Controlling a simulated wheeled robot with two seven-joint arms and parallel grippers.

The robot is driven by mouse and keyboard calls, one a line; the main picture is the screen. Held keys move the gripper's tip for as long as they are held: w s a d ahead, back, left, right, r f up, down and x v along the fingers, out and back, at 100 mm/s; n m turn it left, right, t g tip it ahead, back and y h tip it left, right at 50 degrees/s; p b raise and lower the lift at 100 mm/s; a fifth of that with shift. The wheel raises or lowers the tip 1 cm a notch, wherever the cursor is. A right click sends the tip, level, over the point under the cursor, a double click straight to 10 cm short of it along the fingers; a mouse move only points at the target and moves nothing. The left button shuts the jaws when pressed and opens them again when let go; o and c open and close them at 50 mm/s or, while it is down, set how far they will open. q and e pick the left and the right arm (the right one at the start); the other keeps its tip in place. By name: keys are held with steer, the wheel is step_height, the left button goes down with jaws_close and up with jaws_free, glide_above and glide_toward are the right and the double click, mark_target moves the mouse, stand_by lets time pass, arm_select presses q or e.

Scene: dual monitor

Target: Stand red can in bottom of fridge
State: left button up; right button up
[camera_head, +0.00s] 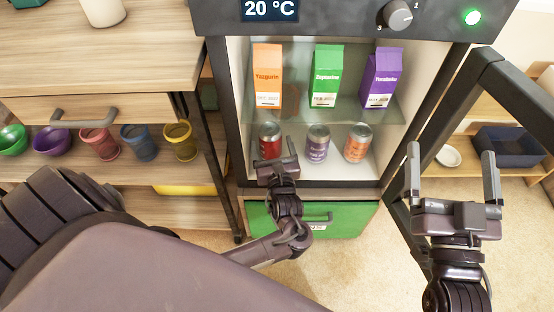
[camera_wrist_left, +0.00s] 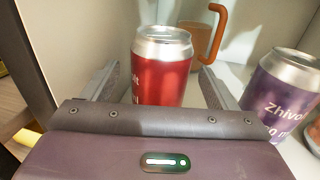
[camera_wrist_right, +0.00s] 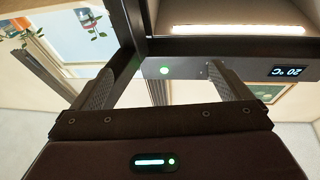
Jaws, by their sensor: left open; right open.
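The red can (camera_head: 269,141) stands upright at the left of the fridge's bottom level, below the glass shelf (camera_head: 345,108). In the left wrist view the red can (camera_wrist_left: 162,68) stands between the fingers of my left gripper (camera_wrist_left: 160,82), with a gap visible on each side. My left gripper (camera_head: 277,162) is open at the front of the fridge (camera_head: 386,160). Its fingers partly cover the can in the head view. My right gripper (camera_head: 453,180) is open and empty, right of the fridge beside the open door frame (camera_head: 488,70).
A purple can (camera_head: 317,144) and an orange can (camera_head: 357,144) stand right of the red can. Orange, green and purple cartons stand on the glass shelf above. An orange handle-like thing (camera_wrist_left: 218,30) is behind the red can. A wooden cabinet (camera_head: 100,60) stands left.

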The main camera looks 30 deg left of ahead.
mark_target(272, 147)
arm_select(q)
steer(key=v, duration=0.3)
steer(key=shift+r+p, duration=0.1)
steer(key=shift+p, duration=0.3)
steer(key=shift+p+v, duration=0.5)
steer(key=shift+v, duration=1.55)
arm_select(e)
step_height(272, 147, down, 15)
steer(key=s+g+h, duration=0.2)
steer(key=g, duration=0.5)
steer(key=shift+a+g+h, duration=0.25)
steer(key=shift+g+h, duration=0.05)
steer(key=shift+h, duration=0.1)
